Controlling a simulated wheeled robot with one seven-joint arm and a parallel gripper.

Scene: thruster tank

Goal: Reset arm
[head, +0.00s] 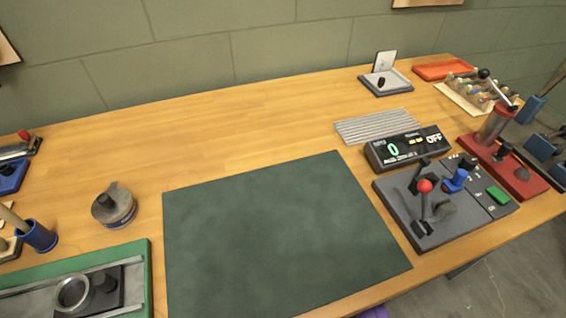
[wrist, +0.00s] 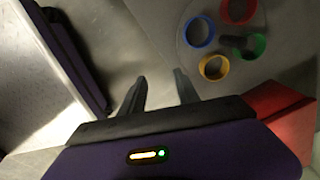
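My gripper (wrist: 160,77) shows in the wrist view with its two dark fingers apart and nothing between them. It points toward a grey surface. The arm is not clearly seen in the head view; only a small purple patch shows at the bottom edge, perhaps part of me. The wooden workbench (head: 250,115) fills the head view, with a bare dark green mat (head: 280,235) in its middle.
On the right are a joystick panel (head: 440,228), a display box (head: 405,148) reading 0 and OFF, and a red lever press (head: 520,173). A green-edged fixture (head: 145,275) stands left. Coloured rings (wrist: 238,10) show beyond my gripper. The mat is clear.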

